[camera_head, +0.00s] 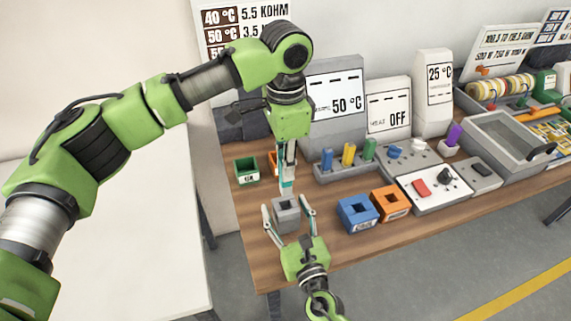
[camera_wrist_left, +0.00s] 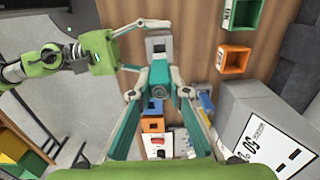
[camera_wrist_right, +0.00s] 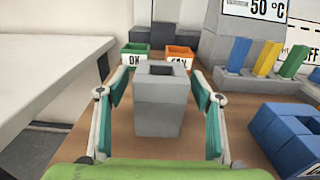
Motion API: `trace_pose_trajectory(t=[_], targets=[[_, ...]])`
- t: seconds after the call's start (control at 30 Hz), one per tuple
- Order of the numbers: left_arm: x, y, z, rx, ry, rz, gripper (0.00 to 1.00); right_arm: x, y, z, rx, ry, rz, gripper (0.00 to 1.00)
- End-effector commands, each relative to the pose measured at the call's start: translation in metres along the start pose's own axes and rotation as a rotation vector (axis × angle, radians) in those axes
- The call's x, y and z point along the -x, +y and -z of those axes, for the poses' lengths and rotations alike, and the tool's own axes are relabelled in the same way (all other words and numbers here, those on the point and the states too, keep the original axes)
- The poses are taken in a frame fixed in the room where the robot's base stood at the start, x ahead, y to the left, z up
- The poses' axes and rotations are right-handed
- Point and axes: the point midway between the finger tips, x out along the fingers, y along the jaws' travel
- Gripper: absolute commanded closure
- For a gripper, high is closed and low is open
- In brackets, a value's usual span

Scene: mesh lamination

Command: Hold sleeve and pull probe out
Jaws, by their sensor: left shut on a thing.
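The grey sleeve (camera_head: 286,216), a square block with an opening in its top, stands upright on the wooden table. It also shows in the right wrist view (camera_wrist_right: 159,108) and the left wrist view (camera_wrist_left: 158,46). My right gripper (camera_head: 288,213) is open, with one finger on each side of the sleeve and visible gaps. My left gripper (camera_head: 287,183) points down above and just behind the sleeve, its fingers close together. In the left wrist view a small round grey end, seemingly the probe (camera_wrist_left: 158,91), sits between its fingertips; the rest of it is hidden.
A green bin (camera_head: 246,171) and an orange bin (camera_wrist_right: 179,54) stand behind the sleeve. Blue (camera_head: 357,214) and orange (camera_head: 391,203) square holders stand to the right. A rack with coloured pegs (camera_head: 348,157) is behind them. The table's front left edge is close.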

Motion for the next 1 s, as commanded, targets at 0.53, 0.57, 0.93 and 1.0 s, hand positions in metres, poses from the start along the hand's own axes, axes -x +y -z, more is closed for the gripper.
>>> trace_pose_trajectory(t=[0.53,0.57,0.93,1.0], targets=[[0.0,0.0,0.0,0.0,0.0,0.0,1.0,0.032,0.0,0.001,0.001,0.003,-0.001,0.41],[0.0,0.0,0.0,0.0,0.0,0.0,1.0,0.039,0.0,0.002,0.002,0.003,-0.001,0.41],[0.0,0.0,0.0,0.0,0.0,0.0,1.0,0.108,0.0,0.001,0.002,0.001,-0.001,0.41],[0.0,0.0,0.0,0.0,0.0,0.0,1.0,0.114,0.0,0.001,0.002,0.002,-0.001,0.41]])
